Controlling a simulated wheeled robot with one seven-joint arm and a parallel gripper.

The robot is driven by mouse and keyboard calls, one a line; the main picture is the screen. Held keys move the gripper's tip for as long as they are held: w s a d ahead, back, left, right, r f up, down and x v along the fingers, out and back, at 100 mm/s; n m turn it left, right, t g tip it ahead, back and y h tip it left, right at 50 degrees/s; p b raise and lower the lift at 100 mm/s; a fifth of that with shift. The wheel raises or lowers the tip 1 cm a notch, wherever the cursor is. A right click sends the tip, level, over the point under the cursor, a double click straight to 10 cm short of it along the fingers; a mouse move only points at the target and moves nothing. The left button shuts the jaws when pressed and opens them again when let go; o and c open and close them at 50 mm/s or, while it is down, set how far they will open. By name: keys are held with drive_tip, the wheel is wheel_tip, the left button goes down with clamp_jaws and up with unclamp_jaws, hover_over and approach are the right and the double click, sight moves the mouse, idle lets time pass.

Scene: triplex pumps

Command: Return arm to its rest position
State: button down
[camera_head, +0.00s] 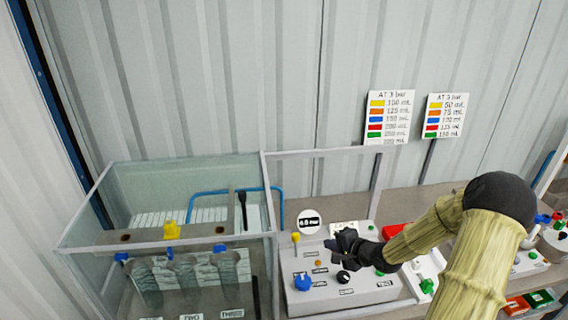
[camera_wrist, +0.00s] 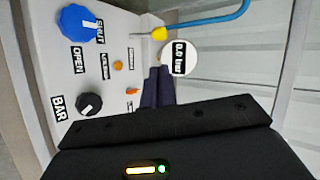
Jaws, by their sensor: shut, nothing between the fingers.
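My gripper (camera_head: 345,241) is in front of and above the grey control panel (camera_head: 320,268) in the head view, with my arm reaching in from the right. In the wrist view my gripper (camera_wrist: 158,72) shows its dark fingers together, with nothing between them. The panel carries a blue knob (camera_head: 303,282), a black knob (camera_head: 343,277) and a yellow-tipped lever (camera_head: 295,237). The blue knob (camera_wrist: 80,23) and black knob (camera_wrist: 88,104) also show in the wrist view. A round gauge (camera_head: 309,221) stands at the panel's back; in the wrist view it reads 0.0 bar.
A red block (camera_head: 393,231) and more equipment lie to the right, near my arm. Two colour charts (camera_head: 390,117) stand behind, before a corrugated wall. Space above the panel is mostly free.

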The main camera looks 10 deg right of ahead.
drive_tip(key=s+a+r+n+g+h+b, duration=0.1)
drive_tip(key=s+a+r+n+g, duration=0.1)
drive_tip(key=s, duration=0.5)
drive_tip(key=s+a+r+n+g+h+b, duration=0.1)
drive_tip(key=s+a+r+n+g+h, duration=0.1)
drive_tip(key=s+n, duration=0.4)
drive_tip(key=s+a+r+n+g+h+b, duration=0.1)
drive_tip(key=s+a+r+n+g+h, duration=0.1)
drive_tip(key=s+a+n, duration=0.3)
drive_tip(key=s+r+g, duration=0.1)
drive_tip(key=s, duration=0.3)
drive_tip(key=shift+a+g, duration=0.3)
drive_tip(key=shift+a, duration=0.1)
